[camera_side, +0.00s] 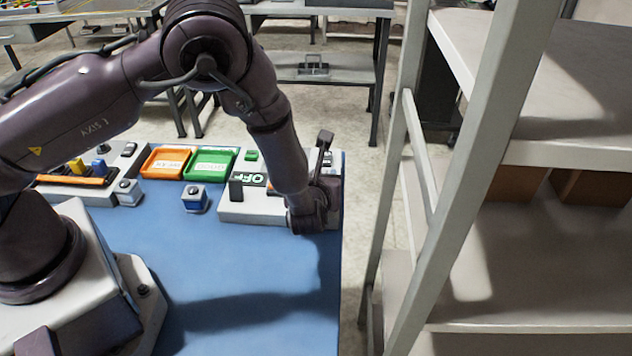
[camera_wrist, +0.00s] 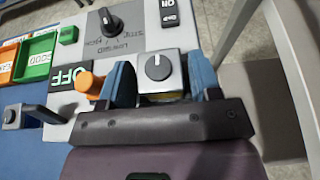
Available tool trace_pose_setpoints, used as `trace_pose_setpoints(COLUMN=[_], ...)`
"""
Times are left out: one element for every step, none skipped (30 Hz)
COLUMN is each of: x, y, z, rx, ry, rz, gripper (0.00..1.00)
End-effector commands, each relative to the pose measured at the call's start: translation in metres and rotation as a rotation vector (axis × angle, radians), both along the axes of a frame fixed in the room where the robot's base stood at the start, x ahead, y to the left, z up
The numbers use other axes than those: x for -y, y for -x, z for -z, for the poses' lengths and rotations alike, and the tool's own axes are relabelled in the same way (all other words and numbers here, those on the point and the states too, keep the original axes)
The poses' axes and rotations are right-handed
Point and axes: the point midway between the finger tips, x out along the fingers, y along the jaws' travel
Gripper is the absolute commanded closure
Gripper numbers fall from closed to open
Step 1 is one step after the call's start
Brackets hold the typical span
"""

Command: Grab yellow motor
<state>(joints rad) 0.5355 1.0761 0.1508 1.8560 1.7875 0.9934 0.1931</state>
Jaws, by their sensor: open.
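My gripper (camera_wrist: 163,80) is open, with one blue fingertip on each side of the block. Whether the fingers touch it cannot be told. In the side view my gripper (camera_side: 308,212) is low at the right end of the blue table, and my arm hides the block there.
A grey control panel (camera_side: 235,208) with an OFF label lies beside my gripper. An orange knob (camera_wrist: 88,82) stands close to the left finger. A blue block (camera_side: 195,199), orange tray (camera_side: 166,162) and green tray (camera_side: 211,163) are further left. The front table (camera_side: 235,260) is clear.

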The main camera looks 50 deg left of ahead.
Motion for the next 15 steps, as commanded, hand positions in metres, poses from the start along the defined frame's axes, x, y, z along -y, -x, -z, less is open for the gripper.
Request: trace_pose_setpoints(x=[0.0001, 0.0002, 0.0002, 0.0003, 0.0003, 0.0003, 0.0002, 0.0002, 0.0002, 0.0002, 0.0002, 0.0003, 0.0002, 0.0003, 0.0003], y=[0.0001, 0.0002, 0.0002, 0.0003, 0.0003, 0.0003, -0.0001, -0.0001, -0.0001, -0.0001, -0.0001, 0.0000, 0.0000, 0.0000, -0.0001], z=[-0.0001, -0.0001, -0.0001, -0.0002, -0.0002, -0.0002, -0.0008, -0.0008, -0.0008, -0.0008, -0.0008, -0.0009, -0.0012, -0.0017, -0.0029], rx=[0.000, 0.000, 0.000, 0.000, 0.000, 0.000, 0.002, 0.002, 0.002, 0.002, 0.002, 0.002, 0.002, 0.002, 0.002], ry=[0.000, 0.000, 0.000, 0.000, 0.000, 0.000, -0.001, -0.001, -0.001, -0.001, -0.001, -0.001, -0.001, -0.001, -0.001], rz=[0.000, 0.000, 0.000, 0.000, 0.000, 0.000, 0.000, 0.000, 0.000, 0.000, 0.000, 0.000, 0.000, 0.000, 0.000], gripper=[0.49, 0.56, 0.66, 0.72, 0.79, 0.89, 0.89, 0.89, 0.89, 0.89, 0.89, 0.89, 0.89, 0.89, 0.89])
